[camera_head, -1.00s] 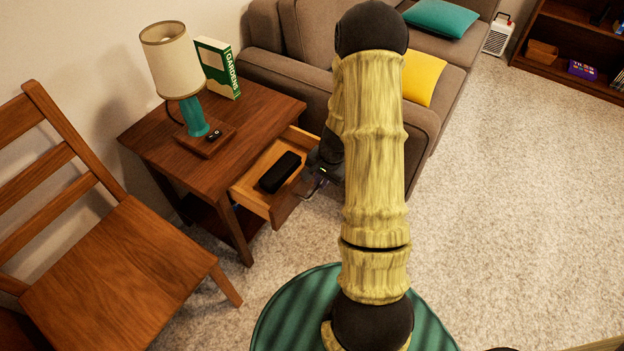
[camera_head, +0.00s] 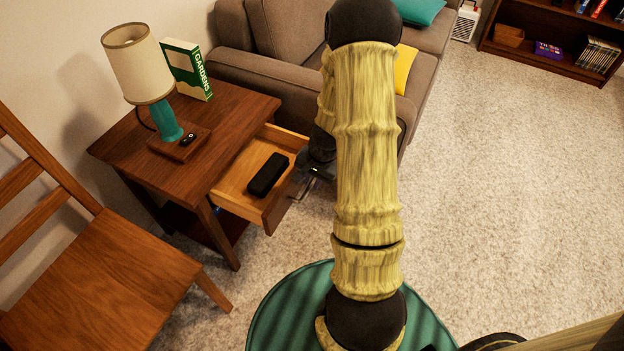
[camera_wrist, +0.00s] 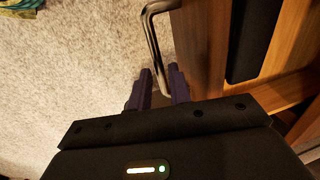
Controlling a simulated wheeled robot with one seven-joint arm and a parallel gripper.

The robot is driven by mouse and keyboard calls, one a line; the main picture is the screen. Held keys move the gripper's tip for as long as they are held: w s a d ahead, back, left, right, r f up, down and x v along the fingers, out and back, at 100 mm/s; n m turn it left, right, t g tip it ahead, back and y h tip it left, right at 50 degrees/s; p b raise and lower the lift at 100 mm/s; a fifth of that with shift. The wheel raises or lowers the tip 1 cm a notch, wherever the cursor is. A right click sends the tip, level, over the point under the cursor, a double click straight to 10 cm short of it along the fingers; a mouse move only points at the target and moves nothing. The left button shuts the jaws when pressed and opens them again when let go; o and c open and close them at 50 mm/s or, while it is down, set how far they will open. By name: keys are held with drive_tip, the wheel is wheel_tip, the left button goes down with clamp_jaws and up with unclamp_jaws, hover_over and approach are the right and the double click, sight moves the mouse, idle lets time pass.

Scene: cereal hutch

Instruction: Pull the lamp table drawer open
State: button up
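The lamp table (camera_head: 225,110) stands left of centre in the head view, with its drawer (camera_head: 236,193) pulled well out. A dark oblong case (camera_head: 268,174) lies in the drawer. In the wrist view, the drawer's metal handle (camera_wrist: 151,30) runs down between the two dark fingers of my gripper (camera_wrist: 161,88). The fingers are close around the handle, and it looks gripped. In the head view, my gripper (camera_head: 312,178) is at the drawer front, partly hidden by my arm. The drawer front is seen edge-on in the wrist view.
A lamp (camera_head: 140,65), a green book (camera_head: 188,68) and a wooden tray (camera_head: 165,150) with a small dark item are on the tabletop. A wooden chair (camera_head: 100,265) is at the left, a sofa (camera_head: 270,85) behind. Carpet at the right is clear.

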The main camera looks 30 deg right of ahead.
wheel_tip(320, 180, up, 17)
drive_tip(key=s+d+p, duration=0.2)
drive_tip(key=p, duration=0.5)
drive_tip(key=shift+s, duration=0.3)
drive_tip(key=shift+a, duration=0.1)
drive_tip(key=shift+s, duration=0.15)
